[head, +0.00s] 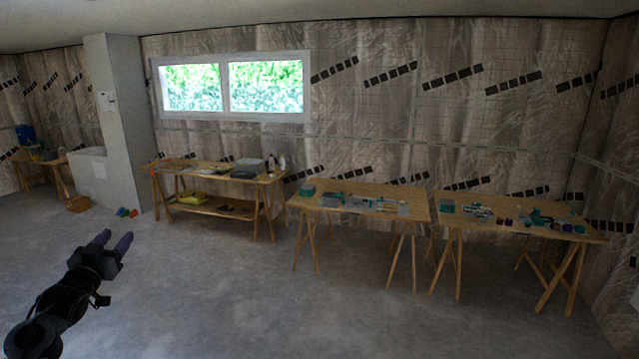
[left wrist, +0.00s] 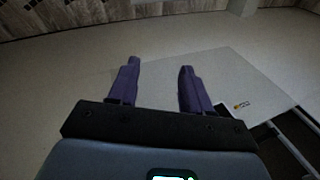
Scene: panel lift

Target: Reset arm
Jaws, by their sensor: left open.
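My left gripper (head: 112,243) is at the lower left of the head view, held above the bare floor, with its purple fingers pointing up and away. In the left wrist view my left gripper (left wrist: 158,85) has its two purple fingers apart, with nothing between them. Beyond the fingers in that view lies a pale flat panel (left wrist: 240,80) with a small orange and dark mark near its right corner. I cannot tell how far below the fingers the panel is. My right gripper is in neither view.
A wooden workbench (head: 222,172) with a lower shelf stands below the window. Two trestle tables (head: 375,186) (head: 590,236) with tools stand to its right. A grey pillar (head: 118,140) is at the left. The concrete floor (head: 220,300) in front is clear.

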